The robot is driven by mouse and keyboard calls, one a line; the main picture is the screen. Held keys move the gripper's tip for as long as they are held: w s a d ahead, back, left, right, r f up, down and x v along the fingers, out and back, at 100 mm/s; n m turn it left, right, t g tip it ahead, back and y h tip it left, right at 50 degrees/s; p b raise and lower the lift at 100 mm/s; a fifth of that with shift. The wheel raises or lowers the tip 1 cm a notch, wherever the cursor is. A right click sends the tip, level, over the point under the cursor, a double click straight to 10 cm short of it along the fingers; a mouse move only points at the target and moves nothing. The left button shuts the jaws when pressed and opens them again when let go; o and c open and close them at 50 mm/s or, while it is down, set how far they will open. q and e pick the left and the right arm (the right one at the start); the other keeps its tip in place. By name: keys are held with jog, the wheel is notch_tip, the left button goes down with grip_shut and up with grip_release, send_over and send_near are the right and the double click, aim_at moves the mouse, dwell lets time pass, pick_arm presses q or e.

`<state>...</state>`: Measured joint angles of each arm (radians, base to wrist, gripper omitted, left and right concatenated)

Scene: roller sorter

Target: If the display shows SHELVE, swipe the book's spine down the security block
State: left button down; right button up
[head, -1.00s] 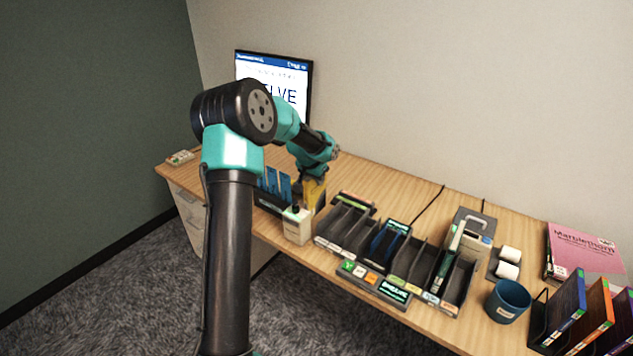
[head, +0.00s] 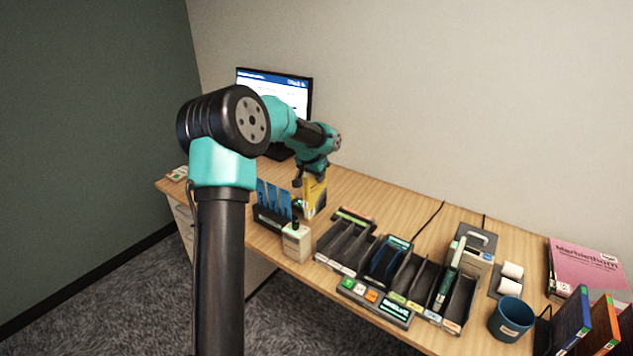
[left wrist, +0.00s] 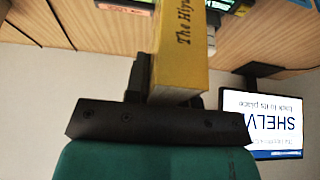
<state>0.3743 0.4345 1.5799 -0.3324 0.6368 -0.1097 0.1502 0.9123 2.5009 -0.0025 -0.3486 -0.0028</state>
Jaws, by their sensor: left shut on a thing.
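My left gripper (head: 312,176) is shut on a yellow book (head: 314,198), upright over the desk behind a small white box. In the left wrist view the book (left wrist: 183,50) stands out from between the fingers (left wrist: 175,95), its lettered spine showing. The display (head: 290,93) stands at the back of the desk, its lower part behind my left arm. In the left wrist view the display (left wrist: 268,118) reads "SHELV", with the end cut off, and "back to its place". I cannot tell for sure which item is the security block. My right gripper is not in view.
The white box (head: 296,243) and a holder of blue cards (head: 270,218) stand near the book.

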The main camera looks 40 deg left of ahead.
pick_arm(q)
jog(key=shift+r, duration=1.45)
jog(key=shift+d, duration=0.1)
